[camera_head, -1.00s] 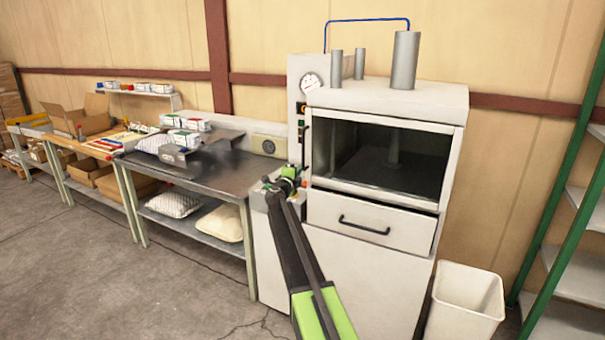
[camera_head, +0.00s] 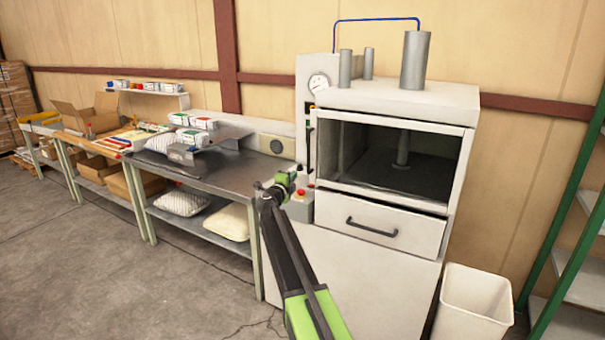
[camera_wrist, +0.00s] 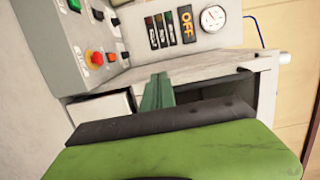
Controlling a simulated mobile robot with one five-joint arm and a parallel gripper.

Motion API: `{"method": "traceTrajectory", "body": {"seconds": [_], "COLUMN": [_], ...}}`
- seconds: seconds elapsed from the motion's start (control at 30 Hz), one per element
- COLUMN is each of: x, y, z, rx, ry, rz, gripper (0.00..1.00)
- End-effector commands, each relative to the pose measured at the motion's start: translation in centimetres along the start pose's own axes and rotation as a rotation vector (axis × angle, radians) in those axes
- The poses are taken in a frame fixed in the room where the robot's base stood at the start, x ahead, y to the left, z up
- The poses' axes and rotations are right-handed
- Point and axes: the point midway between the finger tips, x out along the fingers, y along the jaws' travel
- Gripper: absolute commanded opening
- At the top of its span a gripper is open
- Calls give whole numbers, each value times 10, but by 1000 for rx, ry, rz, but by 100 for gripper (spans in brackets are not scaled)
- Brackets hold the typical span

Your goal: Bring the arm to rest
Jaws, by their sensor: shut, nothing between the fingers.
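My gripper (camera_head: 288,173) is at the end of my black and green arm, in front of the left side of the white press (camera_head: 370,260). It looks small and partly blurred in the head view. In the wrist view its green fingers (camera_wrist: 157,92) are together with nothing between them. They point toward the press front, apart from the control box (camera_wrist: 70,45) as far as I can tell. That box carries a red knob (camera_wrist: 94,58) and a green button (camera_wrist: 74,5). The box also shows right beside the gripper in the head view (camera_head: 300,207).
The press has an open-looking chamber (camera_head: 420,172), a drawer (camera_head: 380,222) and a gauge (camera_wrist: 213,18) beside an OFF sign (camera_wrist: 187,26). A metal table (camera_head: 225,175) with pillows below stands left. A white bin (camera_head: 472,305) and green shelving (camera_head: 565,220) stand right. The left floor is clear.

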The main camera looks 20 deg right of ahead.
Motion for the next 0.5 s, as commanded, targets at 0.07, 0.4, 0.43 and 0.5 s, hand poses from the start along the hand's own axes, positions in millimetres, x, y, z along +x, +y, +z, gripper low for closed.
{"method": "traceTrajectory", "body": {"seconds": [0.07,0.4,0.43,0.5], "x": [-22,-57,-57,-57], "y": [0,0,0,0], "z": [7,23,23,23], "rx": [0,0,0,0], "ry": [-2,-2,-2,-2], "rz": [0,0,0,0], "gripper": [0,0,0,0]}}
